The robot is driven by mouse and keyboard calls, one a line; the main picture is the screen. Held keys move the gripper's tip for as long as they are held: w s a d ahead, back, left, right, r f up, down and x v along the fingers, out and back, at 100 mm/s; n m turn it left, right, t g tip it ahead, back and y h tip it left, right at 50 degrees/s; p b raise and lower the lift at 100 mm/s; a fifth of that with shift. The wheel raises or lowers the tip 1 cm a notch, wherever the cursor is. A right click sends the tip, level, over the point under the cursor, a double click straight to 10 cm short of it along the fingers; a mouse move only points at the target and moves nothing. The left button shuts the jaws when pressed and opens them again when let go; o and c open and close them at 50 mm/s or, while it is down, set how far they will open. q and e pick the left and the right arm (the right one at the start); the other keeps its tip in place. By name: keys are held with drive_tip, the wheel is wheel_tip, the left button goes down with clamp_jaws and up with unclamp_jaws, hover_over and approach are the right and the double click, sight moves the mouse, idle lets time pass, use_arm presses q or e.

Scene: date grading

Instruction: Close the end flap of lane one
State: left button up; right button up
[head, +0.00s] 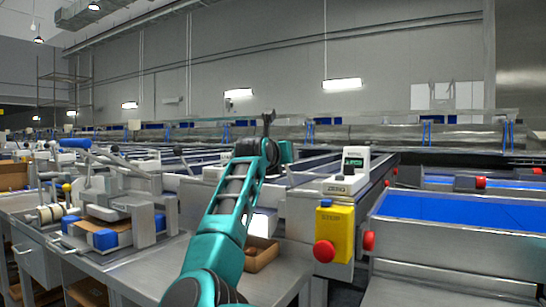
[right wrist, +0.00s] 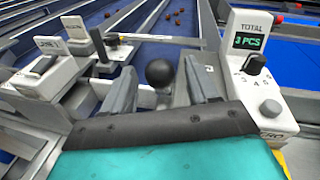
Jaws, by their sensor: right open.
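In the right wrist view my right gripper (right wrist: 160,80) is open, with one grey finger on each side of a black ball knob (right wrist: 160,72). The knob shows in the gap, apart from both fingers; its depth relative to them is hard to tell. Beyond it a thin grey bar (right wrist: 160,39) crosses the end of a blue lane (right wrist: 150,22). I cannot tell for sure which part is the end flap. In the head view my teal right arm reaches up the middle and hides the lane end behind it. My left gripper is not in view.
A counter box (head: 348,172) stands right of my arm; its display reads 3 PCS in the wrist view (right wrist: 249,42). A yellow stop box (head: 335,230) with a red button is below it. Several dates lie on the lane.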

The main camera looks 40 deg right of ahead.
drive_tip(key=v, duration=1.1)
drive_tip(key=shift+a, duration=0.25)
drive_tip(key=shift+s+a, duration=0.1)
